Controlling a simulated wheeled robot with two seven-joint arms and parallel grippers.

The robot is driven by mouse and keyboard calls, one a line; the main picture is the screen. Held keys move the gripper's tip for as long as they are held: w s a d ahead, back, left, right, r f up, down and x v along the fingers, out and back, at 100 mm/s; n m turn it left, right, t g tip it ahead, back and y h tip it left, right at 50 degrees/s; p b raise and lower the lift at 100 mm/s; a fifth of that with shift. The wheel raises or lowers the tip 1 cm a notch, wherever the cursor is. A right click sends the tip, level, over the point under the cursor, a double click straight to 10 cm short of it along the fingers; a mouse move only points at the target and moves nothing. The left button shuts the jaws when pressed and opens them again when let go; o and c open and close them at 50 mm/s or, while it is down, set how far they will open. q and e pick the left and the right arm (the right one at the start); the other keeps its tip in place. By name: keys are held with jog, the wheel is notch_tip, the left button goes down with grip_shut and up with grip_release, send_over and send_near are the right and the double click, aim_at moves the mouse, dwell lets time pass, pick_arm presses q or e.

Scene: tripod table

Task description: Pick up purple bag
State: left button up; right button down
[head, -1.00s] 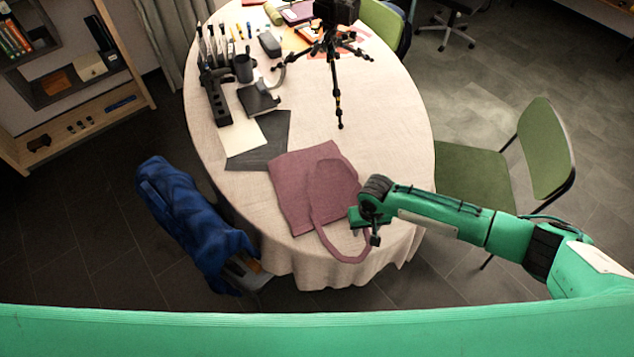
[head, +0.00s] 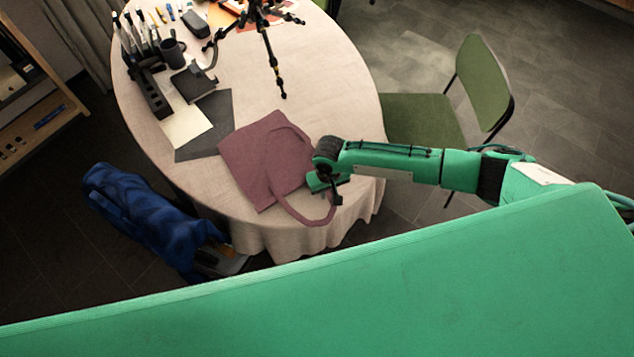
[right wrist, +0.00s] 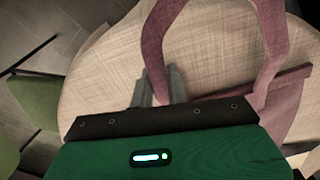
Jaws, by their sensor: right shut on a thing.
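The purple bag (head: 246,160) lies flat near the front edge of the round table, with its looped handle towards the right and front. My right gripper (head: 324,182) is at the right side of that handle and shut on it. In the right wrist view the grey fingers (right wrist: 158,86) meet the handle's left end, and the purple strap (right wrist: 272,35) arches up and over to the right. The exact grip is partly hidden by the gripper body. My left gripper is not in view.
The table (head: 335,120) has a cream cloth. A black tripod (head: 268,52) stands behind the bag. A dark grey sheet (head: 205,130) lies left of it. A green chair (head: 430,115) stands at the right, and a chair with blue cloth (head: 145,215) at the front left.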

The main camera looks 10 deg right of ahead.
notch_tip(320, 180, up, 19)
jog(key=b, duration=0.2)
jog(key=shift+r+b, duration=0.2)
jog(key=shift+b, duration=0.2)
